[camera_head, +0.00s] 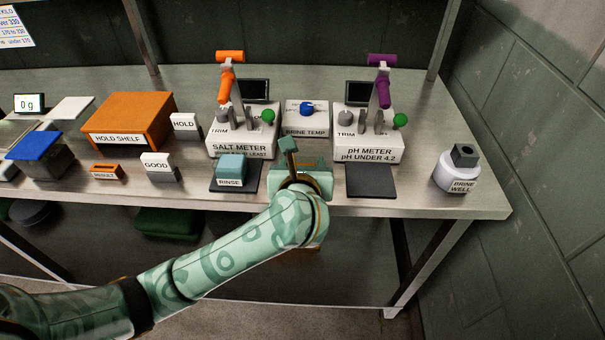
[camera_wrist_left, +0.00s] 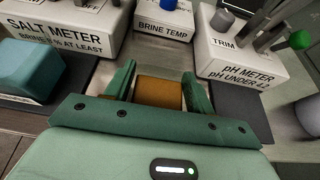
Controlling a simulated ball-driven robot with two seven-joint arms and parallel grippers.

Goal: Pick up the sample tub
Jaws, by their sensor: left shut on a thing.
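My left gripper (camera_head: 302,176) is at the front of the steel bench, between the rinse block and the dark pad before the pH meter. In the left wrist view its two green fingers (camera_wrist_left: 158,88) are closed on the sides of a small brown tub (camera_wrist_left: 159,94), which I take to be the sample tub. My right gripper is not in view.
The salt meter (camera_head: 240,139) with an orange lever, the brine temp box (camera_head: 306,118) and the pH meter (camera_head: 368,151) stand behind the gripper. The teal rinse block (camera_head: 231,169) is left, the dark pad (camera_head: 371,180) right. A brine well bottle (camera_head: 458,170) stands far right.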

